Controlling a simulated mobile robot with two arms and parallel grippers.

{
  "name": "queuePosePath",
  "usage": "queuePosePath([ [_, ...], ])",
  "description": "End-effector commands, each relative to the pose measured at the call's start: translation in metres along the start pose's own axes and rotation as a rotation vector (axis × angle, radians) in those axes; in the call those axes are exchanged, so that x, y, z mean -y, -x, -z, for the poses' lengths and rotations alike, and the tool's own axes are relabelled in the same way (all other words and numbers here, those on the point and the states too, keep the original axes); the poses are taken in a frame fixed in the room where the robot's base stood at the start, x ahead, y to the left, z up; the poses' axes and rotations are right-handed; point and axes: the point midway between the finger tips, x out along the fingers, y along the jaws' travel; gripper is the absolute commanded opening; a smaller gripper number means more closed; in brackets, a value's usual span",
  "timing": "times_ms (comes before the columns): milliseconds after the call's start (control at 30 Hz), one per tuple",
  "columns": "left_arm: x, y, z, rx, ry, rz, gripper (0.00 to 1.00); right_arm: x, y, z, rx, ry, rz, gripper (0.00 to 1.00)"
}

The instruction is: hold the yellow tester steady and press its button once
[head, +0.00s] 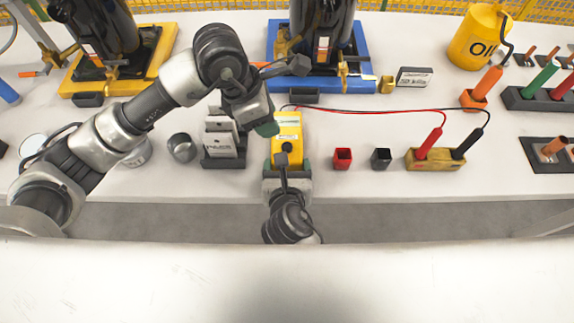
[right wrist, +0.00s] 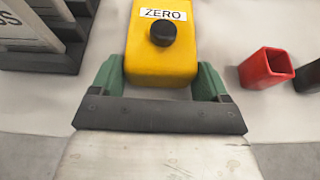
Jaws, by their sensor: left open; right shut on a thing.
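The yellow tester (head: 288,126) stands upright near the front edge of the bench. In the right wrist view the tester (right wrist: 160,66) shows a ZERO label (right wrist: 163,14) and a round black button (right wrist: 163,33). The button (head: 287,147) also shows in the head view. My right gripper (head: 287,168) is shut on the tester's near end, with green fingers on both sides in the right wrist view (right wrist: 158,78). My left gripper (head: 266,127) is open at the tester's upper left, one green fingertip showing beside it. I cannot tell whether it touches; its other finger is hidden.
A card rack (head: 224,163) stands close left of the tester. A red cup (head: 342,158) and a black cup (head: 381,158) stand to its right. Red and black leads run to probes in a yellow block (head: 432,160).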

Motion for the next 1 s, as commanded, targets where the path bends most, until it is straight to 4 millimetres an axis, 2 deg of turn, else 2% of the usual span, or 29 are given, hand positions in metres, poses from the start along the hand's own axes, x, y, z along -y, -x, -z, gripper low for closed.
queuePosePath([
  [33, 0.0000, 0.0000, 0.0000, 0.000, 0.000, 0.000, 0.33, 0.0001, 0.0001, 0.0002, -0.001, 0.000, 0.000, 0.42],
  [200, 0.0000, 0.0000, 0.0000, 0.000, 0.000, 0.000, 0.07, 0.0001, 0.0002, 0.0003, -0.001, 0.000, 0.000, 0.42],
  [267, 0.0000, 0.0000, 0.0000, 0.000, 0.000, 0.000, 0.00, 0.0001, 0.0002, 0.0003, -0.001, 0.000, 0.000, 0.42],
  [1000, 0.0000, 0.0000, 0.0000, 0.000, 0.000, 0.000, 0.00, 0.0001, 0.0001, 0.0004, -0.001, 0.000, 0.001, 0.42],
])
